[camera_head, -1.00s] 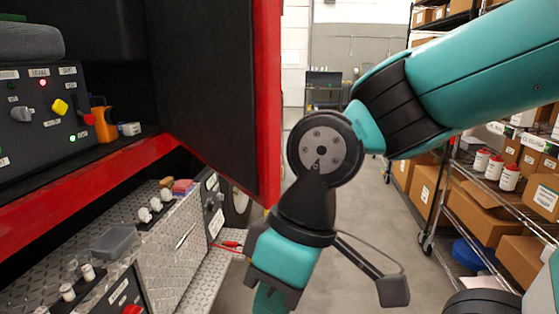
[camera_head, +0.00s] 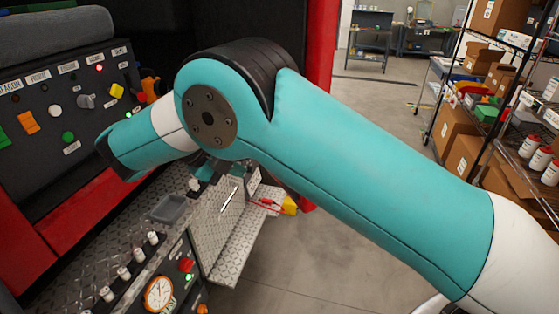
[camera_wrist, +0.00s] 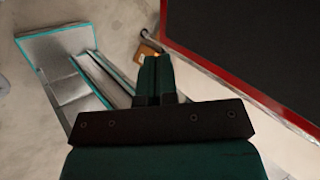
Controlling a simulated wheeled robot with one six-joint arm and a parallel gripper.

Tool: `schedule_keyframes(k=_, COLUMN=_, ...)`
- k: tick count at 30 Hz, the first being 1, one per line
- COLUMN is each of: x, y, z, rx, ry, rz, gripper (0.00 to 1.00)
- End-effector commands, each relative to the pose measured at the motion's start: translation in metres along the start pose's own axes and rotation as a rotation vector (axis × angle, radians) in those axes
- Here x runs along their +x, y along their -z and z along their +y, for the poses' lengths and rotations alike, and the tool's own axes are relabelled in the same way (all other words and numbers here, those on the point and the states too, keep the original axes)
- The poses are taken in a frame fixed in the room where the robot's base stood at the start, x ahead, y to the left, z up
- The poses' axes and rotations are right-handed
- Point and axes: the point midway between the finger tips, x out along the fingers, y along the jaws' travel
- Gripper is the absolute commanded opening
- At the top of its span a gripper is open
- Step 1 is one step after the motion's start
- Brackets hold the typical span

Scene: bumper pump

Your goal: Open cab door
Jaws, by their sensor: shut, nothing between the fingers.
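The cab door is a dark panel with a red edge. In the head view, its red edge (camera_head: 321,45) stands upright behind my arm, and the door hangs swung out from the cab opening. My arm covers its lower part. In the wrist view, the door (camera_wrist: 255,45) fills the upper right, dark with a red and grey rim. My gripper (camera_wrist: 157,62) is shut and empty, its fingers together to the left of the door's rim and apart from it in the picture. In the head view my gripper is mostly hidden behind my arm.
A control panel (camera_head: 70,105) with knobs and lights is at left in the cab. Below are a tread-plate ledge (camera_head: 225,225) and a gauge (camera_head: 159,294). A shelf rack with boxes (camera_head: 463,160) stands at right. Floor (camera_head: 385,120) between is clear.

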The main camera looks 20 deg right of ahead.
Motion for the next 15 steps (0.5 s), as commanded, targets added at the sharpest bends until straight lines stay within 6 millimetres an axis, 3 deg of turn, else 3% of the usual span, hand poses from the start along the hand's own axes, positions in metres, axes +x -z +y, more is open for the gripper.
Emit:
schedule_keyframes(k=5, x=-0.002, y=0.004, z=0.01, rx=0.193, ry=0.041, rz=0.025, gripper=0.0)
schedule_keyframes(k=15, x=0.028, y=0.004, z=0.014, rx=0.208, ry=0.042, rz=0.026, gripper=0.0)
